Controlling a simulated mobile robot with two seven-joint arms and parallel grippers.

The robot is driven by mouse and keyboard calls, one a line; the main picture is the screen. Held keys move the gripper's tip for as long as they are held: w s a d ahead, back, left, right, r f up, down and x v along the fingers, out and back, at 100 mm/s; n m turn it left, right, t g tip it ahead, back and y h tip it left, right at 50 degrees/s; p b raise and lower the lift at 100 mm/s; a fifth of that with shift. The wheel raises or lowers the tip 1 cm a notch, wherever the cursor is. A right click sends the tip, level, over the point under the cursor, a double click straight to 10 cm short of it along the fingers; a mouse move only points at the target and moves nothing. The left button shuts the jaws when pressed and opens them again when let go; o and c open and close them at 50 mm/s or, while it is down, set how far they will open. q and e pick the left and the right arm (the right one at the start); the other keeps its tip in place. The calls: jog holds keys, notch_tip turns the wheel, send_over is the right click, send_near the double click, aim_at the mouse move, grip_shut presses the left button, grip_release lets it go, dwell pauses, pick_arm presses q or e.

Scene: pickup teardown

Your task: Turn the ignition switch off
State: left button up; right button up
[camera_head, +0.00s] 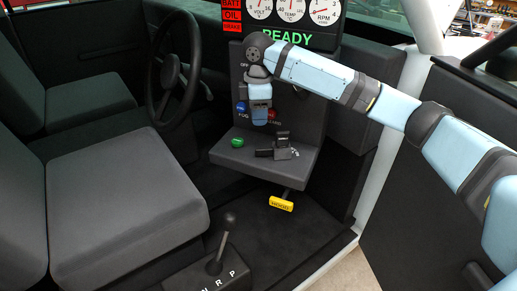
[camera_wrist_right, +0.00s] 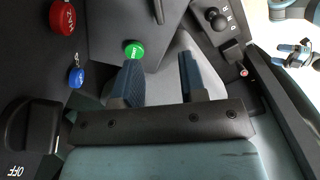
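A black knob (camera_wrist_right: 32,126), which looks like the ignition switch, stands beside a white OFF label at the lower left of the right wrist view. Its exact turn is unclear. In the head view my arm hides it, and only the OFF label shows on the dark panel (camera_head: 306,112). My right gripper (camera_head: 260,115) points down in front of this panel. In the wrist view the fingers of the right gripper (camera_wrist_right: 158,64) are apart with nothing between them, and the knob is to their left. The display (camera_head: 290,30) above reads READY in green. I cannot make out my left gripper.
A black device (camera_head: 281,147) sits on the ledge. The steering wheel (camera_head: 172,72) is to the left, a gear lever (camera_head: 217,250) below.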

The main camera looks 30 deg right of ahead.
aim_at(259, 149)
notch_tip(259, 149, down, 12)
jog(key=shift+r, duration=0.1)
dwell(0.4)
grip_shut()
